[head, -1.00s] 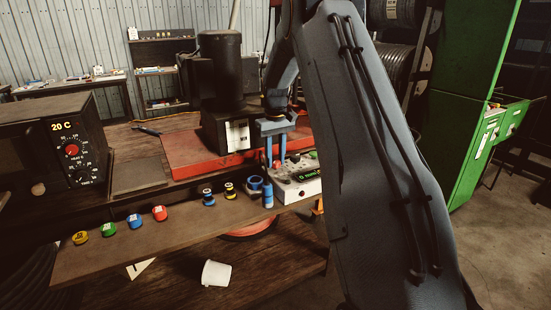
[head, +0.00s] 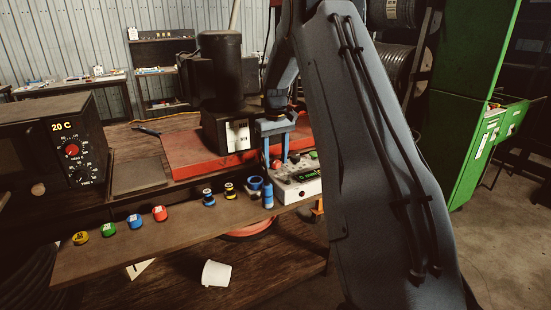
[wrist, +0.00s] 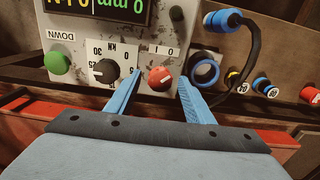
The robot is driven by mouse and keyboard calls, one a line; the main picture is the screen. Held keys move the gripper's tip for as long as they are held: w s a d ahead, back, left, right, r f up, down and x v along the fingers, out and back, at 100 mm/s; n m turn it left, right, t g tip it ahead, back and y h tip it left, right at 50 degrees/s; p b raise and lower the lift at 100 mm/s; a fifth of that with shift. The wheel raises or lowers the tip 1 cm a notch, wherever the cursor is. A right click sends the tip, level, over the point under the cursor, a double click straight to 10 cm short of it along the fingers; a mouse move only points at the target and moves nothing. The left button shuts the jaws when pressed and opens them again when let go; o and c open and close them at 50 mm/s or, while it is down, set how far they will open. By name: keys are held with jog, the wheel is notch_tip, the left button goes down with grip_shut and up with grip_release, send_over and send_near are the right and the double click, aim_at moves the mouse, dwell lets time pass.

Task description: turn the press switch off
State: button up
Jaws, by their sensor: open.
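The press control box (wrist: 120,60) appears upside down in the wrist view, with its display at the top. Its red rotary switch (wrist: 160,78) sits below small O and I marks; I cannot tell which mark it points to. My gripper (wrist: 159,84) is open, with one blue finger on each side of the red switch. I cannot tell whether either finger touches it. In the head view the box (head: 300,186) stands on the bench's right part, and my gripper (head: 275,150) reaches down over its left part, by the red switch.
Beside the switch are a black kN knob (wrist: 104,71) and a green DOWN button (wrist: 57,63). Coloured caps line the shelf. A white cup (head: 217,273) lies lower down.

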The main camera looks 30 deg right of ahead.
aim_at(275, 161)
notch_tip(275, 161, up, 8)
jog(key=shift+f+b, duration=0.1)
jog(key=shift+b, duration=0.95)
